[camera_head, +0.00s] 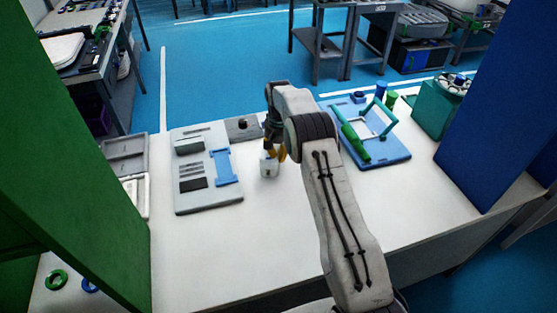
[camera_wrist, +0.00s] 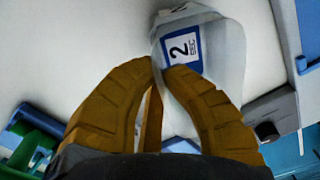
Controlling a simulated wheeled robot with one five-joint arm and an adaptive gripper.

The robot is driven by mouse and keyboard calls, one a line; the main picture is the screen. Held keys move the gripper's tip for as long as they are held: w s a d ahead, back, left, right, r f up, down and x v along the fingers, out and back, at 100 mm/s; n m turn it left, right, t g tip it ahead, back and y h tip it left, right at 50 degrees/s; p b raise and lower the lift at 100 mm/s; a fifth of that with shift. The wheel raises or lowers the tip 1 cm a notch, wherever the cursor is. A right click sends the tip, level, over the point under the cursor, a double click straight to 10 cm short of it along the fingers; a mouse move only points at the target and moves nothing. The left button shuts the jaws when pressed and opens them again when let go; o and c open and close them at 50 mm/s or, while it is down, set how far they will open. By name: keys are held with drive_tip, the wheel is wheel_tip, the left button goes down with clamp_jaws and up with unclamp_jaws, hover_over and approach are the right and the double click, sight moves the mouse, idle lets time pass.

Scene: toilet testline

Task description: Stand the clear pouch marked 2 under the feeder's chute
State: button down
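The clear pouch (camera_head: 269,166) is whitish and stands on the white table, just right of the grey board. In the wrist view the pouch (camera_wrist: 232,50) shows a blue and white label with a 2. My gripper (camera_head: 275,152) is at the pouch's upper part. In the wrist view its orange fingertips (camera_wrist: 160,68) are close together at the pouch, and the right finger overlaps it. Whether the fingers pinch the pouch is unclear. A teal machine with a round top (camera_head: 440,105) at the right may be the feeder; I cannot make out a chute.
A grey board with blue parts (camera_head: 208,195) lies left of the pouch. A blue board with a green handle-like frame (camera_head: 395,152) lies to the right. A small grey box (camera_head: 242,128) stands behind. Green (camera_head: 75,150) and blue (camera_head: 500,110) panels flank the table. The front table is clear.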

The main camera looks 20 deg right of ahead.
drive_tip(key=s+d+r+b, duration=0.3)
drive_tip(key=s+d+r, duration=0.5)
drive_tip(key=r, duration=0.1)
drive_tip(key=shift+d, duration=0.25)
drive_tip(key=shift+s+f, duration=0.1)
idle(0.3)
